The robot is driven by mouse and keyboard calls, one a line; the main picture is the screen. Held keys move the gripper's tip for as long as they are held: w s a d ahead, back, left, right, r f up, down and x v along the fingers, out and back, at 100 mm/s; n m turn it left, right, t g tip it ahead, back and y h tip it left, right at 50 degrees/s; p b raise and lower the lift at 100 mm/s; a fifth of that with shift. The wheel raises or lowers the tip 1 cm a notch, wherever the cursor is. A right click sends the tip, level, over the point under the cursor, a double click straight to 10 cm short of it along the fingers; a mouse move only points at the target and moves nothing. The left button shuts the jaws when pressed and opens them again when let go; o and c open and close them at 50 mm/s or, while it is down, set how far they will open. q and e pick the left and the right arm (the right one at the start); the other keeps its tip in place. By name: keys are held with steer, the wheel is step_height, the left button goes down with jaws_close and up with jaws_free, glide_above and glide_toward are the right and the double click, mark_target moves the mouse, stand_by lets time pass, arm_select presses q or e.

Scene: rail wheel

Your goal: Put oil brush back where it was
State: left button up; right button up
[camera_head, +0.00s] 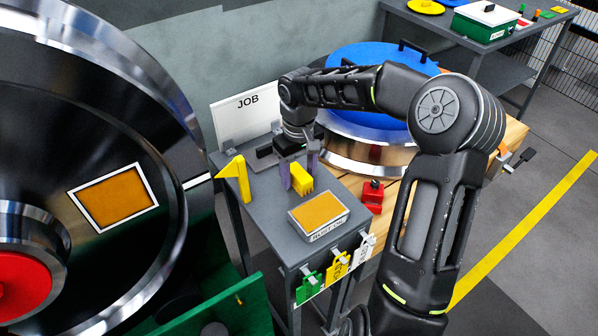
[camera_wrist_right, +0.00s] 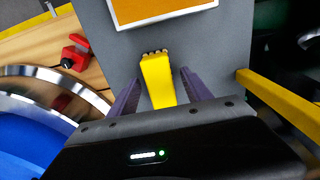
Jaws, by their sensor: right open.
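The yellow oil brush (camera_head: 301,182) is on the small grey table; its yellow body and pale bristle end also show in the right wrist view (camera_wrist_right: 160,85). Its bristle end points to the orange pad. My right gripper (camera_head: 299,166) is open, with its two purple fingers on either side of the brush. In the right wrist view gaps show between the fingers and the brush, so it is not gripped. The left gripper is not in view.
The orange-topped tray (camera_head: 318,214) lies in front of the brush. A yellow angled piece (camera_head: 236,178) stands at left, a JOB board (camera_head: 247,113) behind, and a red clamp (camera_head: 373,196) at right. The large wheel (camera_head: 180,120) borders the table's left.

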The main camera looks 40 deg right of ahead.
mark_target(299, 172)
steer(key=shift+r, duration=0.15)
step_height(299, 172, up, 12)
steer(key=shift+b, duration=0.35)
